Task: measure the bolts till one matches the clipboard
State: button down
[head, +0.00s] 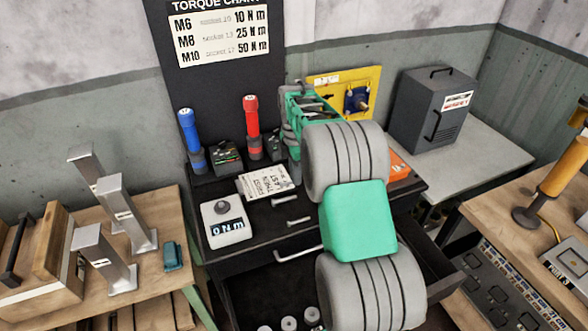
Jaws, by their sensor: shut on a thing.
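The end of my arm is over the back of the black bench top (235,262). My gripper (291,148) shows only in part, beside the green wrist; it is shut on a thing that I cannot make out. A silver bolt (285,200) lies on the bench top, and a second bolt (298,221) lies just in front of it. Left of them is a white paper sheet (265,182) with printing turned away from me; I cannot tell whether it is the clipboard. A white meter (224,225) with a round top reads 0 N m.
Blue (190,132) and red (251,118) handled tools stand at the back. An open drawer (265,290) below holds several round metal pieces. A torque chart (220,35) hangs behind. A grey cabinet (430,108) stands right. Metal stands (105,265) occupy the left table.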

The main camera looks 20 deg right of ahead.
aim_at(295, 211)
notch_tip(295, 211, down, 13)
jog(key=b, duration=0.7)
jog(key=shift+r, duration=0.15)
jog(key=c, duration=1.5)
grip_release()
jog(key=shift+o, duration=0.2)
jog(key=s+a+r+m+t+b, duration=0.1)
jog(key=s+a+r+m, duration=0.1)
jog(key=r, duration=0.4)
jog(key=s+a+r+m, duration=0.2)
jog(key=r, duration=0.4)
jog(key=s+a+m+t, duration=0.1)
jog(key=s+a+m, duration=0.3)
jog(key=s+m, duration=0.3)
jog(key=s+a+m+t, duration=0.2)
jog(key=s+a+m, duration=0.2)
jog(key=s, duration=0.9)
jog(key=f+m, duration=0.1)
jog(key=m, duration=0.1)
jog(key=shift+a+m, duration=0.15)
jog(key=shift+m, duration=0.25)
